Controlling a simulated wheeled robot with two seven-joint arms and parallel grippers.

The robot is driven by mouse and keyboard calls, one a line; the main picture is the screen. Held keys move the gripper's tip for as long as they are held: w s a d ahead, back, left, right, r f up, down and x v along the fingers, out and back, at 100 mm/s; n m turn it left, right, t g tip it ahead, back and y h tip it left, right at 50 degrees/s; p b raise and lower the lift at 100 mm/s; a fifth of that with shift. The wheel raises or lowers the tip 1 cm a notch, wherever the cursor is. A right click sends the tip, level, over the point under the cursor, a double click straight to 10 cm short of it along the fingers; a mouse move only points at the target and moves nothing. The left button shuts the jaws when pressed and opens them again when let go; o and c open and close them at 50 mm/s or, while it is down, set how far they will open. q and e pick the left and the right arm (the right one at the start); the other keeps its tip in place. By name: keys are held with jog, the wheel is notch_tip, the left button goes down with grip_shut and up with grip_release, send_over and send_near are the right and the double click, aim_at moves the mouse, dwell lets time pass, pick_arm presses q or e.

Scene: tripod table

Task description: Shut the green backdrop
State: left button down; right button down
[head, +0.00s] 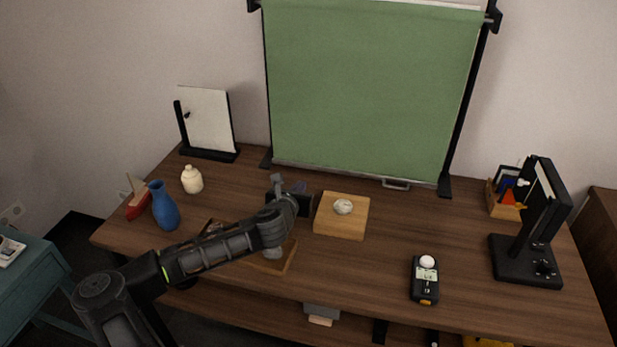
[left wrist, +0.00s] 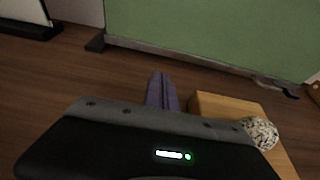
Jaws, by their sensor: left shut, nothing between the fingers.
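The green backdrop (head: 368,90) hangs pulled down in its black frame at the back of the table. A bar runs along its bottom edge, with a handle (head: 396,184) right of the middle. In the left wrist view the backdrop (left wrist: 215,38) fills the top, and the handle (left wrist: 275,86) shows at the right. My left gripper (head: 299,187) is over the table in front of the backdrop's lower left part, left of the wooden block and apart from the handle. Its fingers (left wrist: 162,90) are closed together and empty. My right gripper is not in view.
A wooden block (head: 341,221) with a speckled stone (head: 343,206) stands right of my left gripper. A blue vase (head: 163,206), a cream jar (head: 192,180) and a white panel (head: 207,120) are at left. A black device (head: 425,280) and a black stand (head: 525,262) are at right.

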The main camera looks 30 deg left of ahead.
aim_at(308, 182)
pick_arm(q)
jog(key=x, duration=0.9)
jog(key=shift+w+a+f, duration=0.15)
jog(key=shift+w+f, duration=0.05)
jog(key=shift+w, duration=0.05)
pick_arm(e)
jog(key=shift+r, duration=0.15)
pick_arm(q)
jog(key=shift+r, duration=0.1)
